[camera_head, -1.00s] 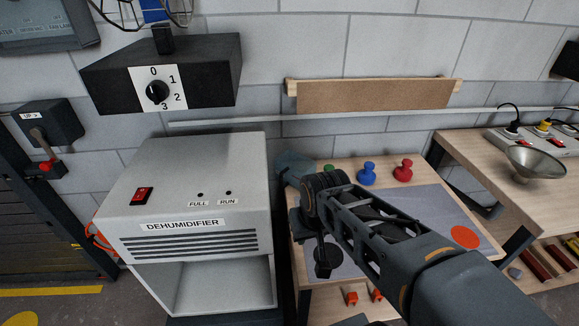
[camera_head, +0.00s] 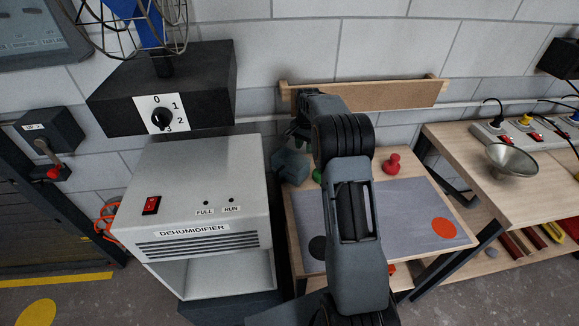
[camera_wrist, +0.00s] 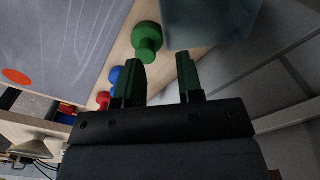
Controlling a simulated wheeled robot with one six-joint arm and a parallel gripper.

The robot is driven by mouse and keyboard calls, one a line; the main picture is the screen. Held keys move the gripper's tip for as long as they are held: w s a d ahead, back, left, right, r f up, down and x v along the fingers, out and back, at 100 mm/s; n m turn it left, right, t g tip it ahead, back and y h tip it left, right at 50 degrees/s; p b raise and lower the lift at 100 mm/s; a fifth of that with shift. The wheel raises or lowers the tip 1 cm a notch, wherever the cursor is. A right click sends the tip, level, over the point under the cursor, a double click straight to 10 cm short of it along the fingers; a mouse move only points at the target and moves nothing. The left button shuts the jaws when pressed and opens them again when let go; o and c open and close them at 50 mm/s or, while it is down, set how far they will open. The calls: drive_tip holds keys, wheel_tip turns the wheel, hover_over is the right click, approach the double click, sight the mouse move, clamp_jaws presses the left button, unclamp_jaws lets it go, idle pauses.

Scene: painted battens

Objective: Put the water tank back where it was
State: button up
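The water tank (camera_head: 290,166) is a blue-grey, see-through box at the back left corner of the small table, beside the dehumidifier (camera_head: 195,232). The dehumidifier is a white cabinet with an open bay (camera_head: 232,278) low in its front; the visible part of the bay looks empty. My gripper (camera_head: 299,132) is above and behind the tank in the head view, partly hidden by my wrist. In the wrist view my gripper (camera_wrist: 160,74) is open with nothing between its fingers. The tank (camera_wrist: 208,22) shows there beyond the fingertips, apart from them.
A green knob-shaped piece (camera_wrist: 147,40) stands close to the tank. Blue (camera_wrist: 116,76) and red (camera_head: 392,163) ones stand along the table's back edge. A grey mat (camera_head: 410,210) covers much of the table. A wooden ledge (camera_head: 370,96) is on the wall behind.

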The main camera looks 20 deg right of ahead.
sight(304, 167)
wheel_tip(304, 167, down, 8)
drive_tip(key=shift+w+d+f+p, duration=0.15)
drive_tip(key=shift+f+p, duration=0.1)
drive_tip(key=shift+p, duration=0.35)
drive_tip(key=shift+w+f+p, duration=0.1)
drive_tip(key=shift+f+p, duration=0.95)
drive_tip(key=shift+f, duration=1.65)
clamp_jaws()
